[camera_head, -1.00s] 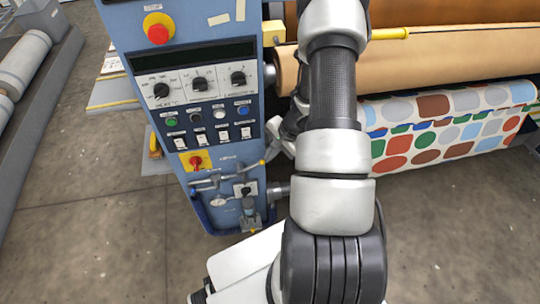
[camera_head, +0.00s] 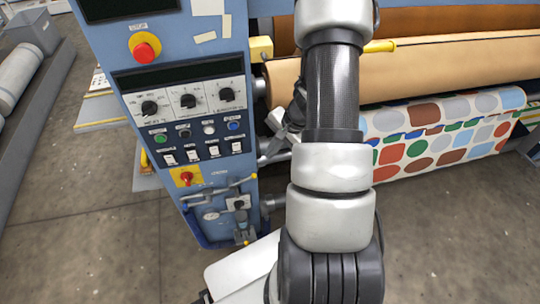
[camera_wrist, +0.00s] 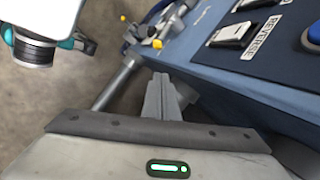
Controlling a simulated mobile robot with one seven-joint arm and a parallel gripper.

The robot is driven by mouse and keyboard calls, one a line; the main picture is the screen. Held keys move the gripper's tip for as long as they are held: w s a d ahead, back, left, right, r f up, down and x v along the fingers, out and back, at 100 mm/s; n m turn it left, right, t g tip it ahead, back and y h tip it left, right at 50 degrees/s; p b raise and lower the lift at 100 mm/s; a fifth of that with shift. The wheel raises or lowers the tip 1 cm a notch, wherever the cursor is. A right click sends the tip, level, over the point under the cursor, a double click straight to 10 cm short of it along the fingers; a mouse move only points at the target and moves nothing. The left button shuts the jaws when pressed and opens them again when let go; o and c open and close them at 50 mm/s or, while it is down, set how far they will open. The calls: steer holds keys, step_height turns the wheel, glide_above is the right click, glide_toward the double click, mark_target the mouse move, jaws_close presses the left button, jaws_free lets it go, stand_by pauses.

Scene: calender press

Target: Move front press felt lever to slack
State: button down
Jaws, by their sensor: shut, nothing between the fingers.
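My gripper (camera_head: 268,157) is at the right edge of the blue press cabinet, partly hidden by my arm. Its fingers also show in the wrist view (camera_wrist: 163,98); they are together and empty. Low on the cabinet is a thin metal lever (camera_head: 232,184) with a yellow tip, slightly below my gripper. In the wrist view, two yellow tips show beyond my fingers, one nearer (camera_wrist: 157,43) and one farther (camera_wrist: 123,18). My fingers appear apart from both. I cannot read a label that tells which is the front press felt lever.
The blue cabinet (camera_head: 128,93) has a red emergency button (camera_head: 145,52), knobs and rocker switches close to my gripper. A grey bar (camera_wrist: 117,84) runs beside my fingers. Right are a tan roller (camera_head: 430,65) and patterned fabric (camera_head: 445,135). Concrete floor lies open in front.

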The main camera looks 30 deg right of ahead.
steer(key=shift+s+r, duration=0.1)
steer(key=shift+r, duration=0.45)
steer(key=s+d+f+m+y+b, duration=0.1)
steer(key=s+m+b, duration=0.3)
steer(key=s+m, duration=0.4)
steer(key=m+y, duration=0.1)
steer(key=m, duration=0.6)
steer(key=shift+s+d+f+m+b, duration=0.25)
steer(key=shift+s+d+m+b, duration=0.05)
steer(key=shift+d+b, duration=0.1)
steer(key=w+a+f+b, duration=0.4)
steer(key=w+a+f, duration=0.2)
steer(key=f, duration=0.1)
steer(key=shift+w+a+f, duration=0.15)
steer(key=shift+w+f, duration=0.05)
steer(key=shift+f, duration=0.05)
